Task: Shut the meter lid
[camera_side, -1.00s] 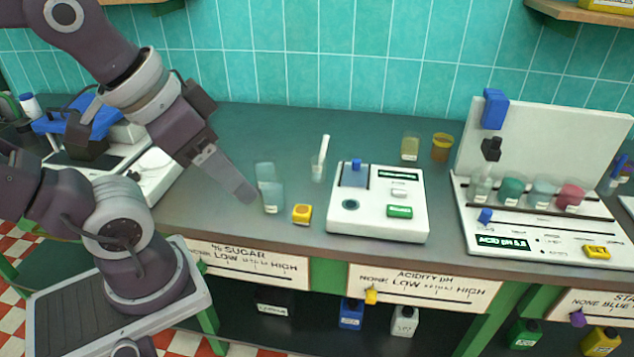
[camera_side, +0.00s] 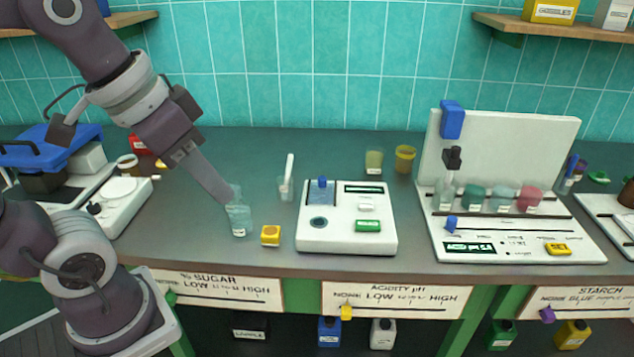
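A white meter (camera_side: 382,235) stands on the counter in the middle of the view. It has a dark round port (camera_side: 318,223), a green button and a small display. A small blue piece (camera_side: 322,190) stands up behind the port; I cannot tell for sure whether it is the lid. My gripper (camera_side: 225,194) points down to the left of this meter, apart from it. Its tip overlaps the rim of a clear pale-blue beaker (camera_side: 239,221); I cannot tell whether they touch. The fingers show edge-on, so their opening is hidden.
A yellow block (camera_side: 270,235) and a slim vessel with a white stick (camera_side: 286,187) stand between beaker and meter. A larger white instrument (camera_side: 515,245) with an upright panel and several coloured vials is on the right. The counter behind the meter is mostly clear.

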